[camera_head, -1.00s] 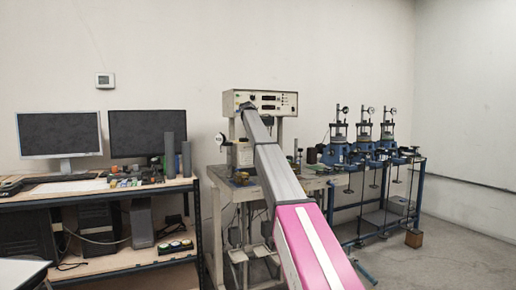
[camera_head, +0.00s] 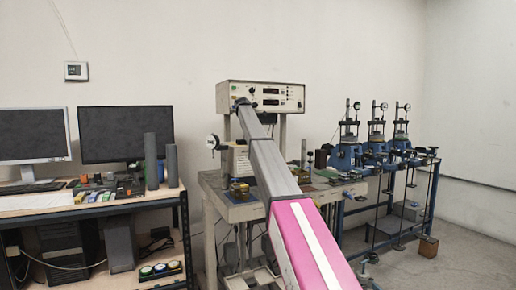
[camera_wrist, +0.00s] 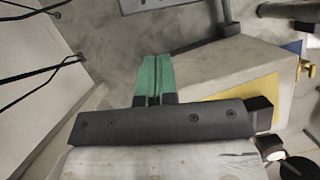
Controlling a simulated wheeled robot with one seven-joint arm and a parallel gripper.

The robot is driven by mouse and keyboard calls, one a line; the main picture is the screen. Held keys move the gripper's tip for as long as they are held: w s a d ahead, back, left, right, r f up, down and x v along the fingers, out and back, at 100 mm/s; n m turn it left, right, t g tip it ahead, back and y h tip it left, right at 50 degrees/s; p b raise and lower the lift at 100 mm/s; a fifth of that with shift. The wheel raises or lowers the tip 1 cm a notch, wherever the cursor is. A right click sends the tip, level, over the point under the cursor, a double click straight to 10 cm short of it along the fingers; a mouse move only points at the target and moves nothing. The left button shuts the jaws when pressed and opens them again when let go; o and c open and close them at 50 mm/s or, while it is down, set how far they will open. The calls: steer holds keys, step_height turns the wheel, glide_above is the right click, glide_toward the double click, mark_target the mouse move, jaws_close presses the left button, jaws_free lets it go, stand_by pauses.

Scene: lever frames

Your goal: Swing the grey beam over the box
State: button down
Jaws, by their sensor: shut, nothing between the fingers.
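My pink and grey arm (camera_head: 304,240) crosses the middle of the head view toward the bench and hides part of it; my gripper cannot be made out there. In the wrist view, the green fingertips of my gripper (camera_wrist: 155,76) are together, with nothing between them. A pale box-like body with a yellow face (camera_wrist: 245,72) lies just right of the fingertips; contact cannot be told. In the head view a pale box (camera_head: 238,160) stands on the bench, left of my arm. I cannot pick out the grey beam with certainty in either view.
A metal bench (camera_head: 225,208) carries instruments, with a control unit (camera_head: 262,97) above. Several blue-based lever frames (camera_head: 372,158) stand to the right, with rods hanging below. A wooden desk (camera_head: 85,203) with monitors is at left.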

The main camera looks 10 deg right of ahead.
steer(key=x, duration=1)
